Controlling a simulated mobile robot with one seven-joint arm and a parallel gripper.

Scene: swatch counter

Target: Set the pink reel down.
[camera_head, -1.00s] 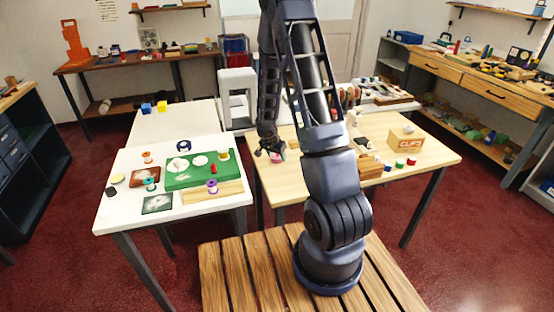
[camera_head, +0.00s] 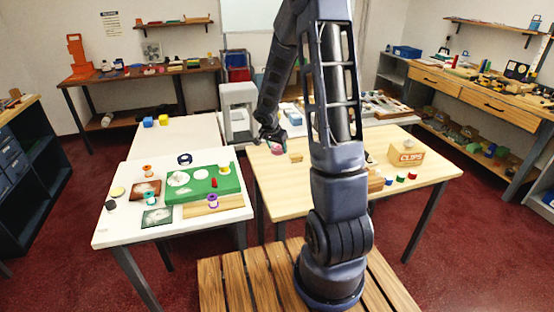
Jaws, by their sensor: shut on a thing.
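The pink reel (camera_head: 277,150) is small in the head view, near the back left corner of the light wooden table (camera_head: 310,190). My gripper (camera_head: 275,143) is just above it and shut on it, its fingers reaching down from the dark arm. The fingertips are too small to see clearly. I cannot tell whether the reel touches the table top or hangs a little above it.
A small wooden block (camera_head: 295,157) is right of the reel. A CLIPS box (camera_head: 406,155) and several coloured reels stand on the table's right side. The white table (camera_head: 120,225) at left holds a green board (camera_head: 203,184) and reels. The wooden table's front left is bare.

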